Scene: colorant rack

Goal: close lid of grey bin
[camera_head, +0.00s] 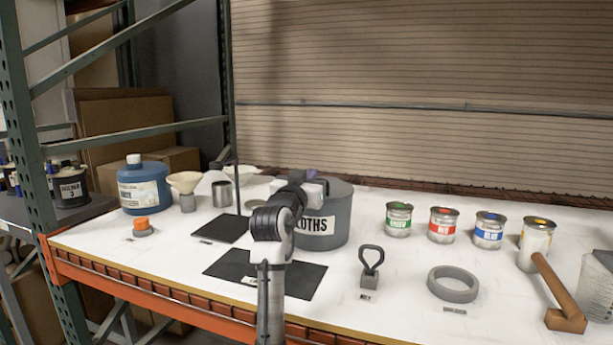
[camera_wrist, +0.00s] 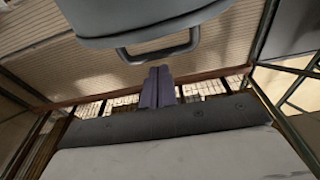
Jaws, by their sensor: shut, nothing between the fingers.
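The grey bin (camera_head: 339,236), a round tub with a white label ending in "LOTHS", stands on the white shelf near the middle. My arm covers its left part and part of its top. In the wrist view, a smooth grey piece with a loop handle (camera_wrist: 160,48) fills the top; it looks like the lid (camera_wrist: 145,18). I cannot tell how far the lid is open. My gripper (camera_wrist: 158,86) is shut and empty, its purple fingers just below the handle in the picture, apart from it. In the head view, my gripper (camera_head: 311,174) is over the bin's top.
Several paint cans (camera_head: 443,225) stand right of the bin. A loop-handled block (camera_head: 371,268), a grey ring (camera_head: 453,284) and a wooden mallet (camera_head: 560,295) lie in front. A blue jug (camera_head: 143,187) and a funnel (camera_head: 185,182) stand left. Black mats (camera_head: 300,277) lie before the bin.

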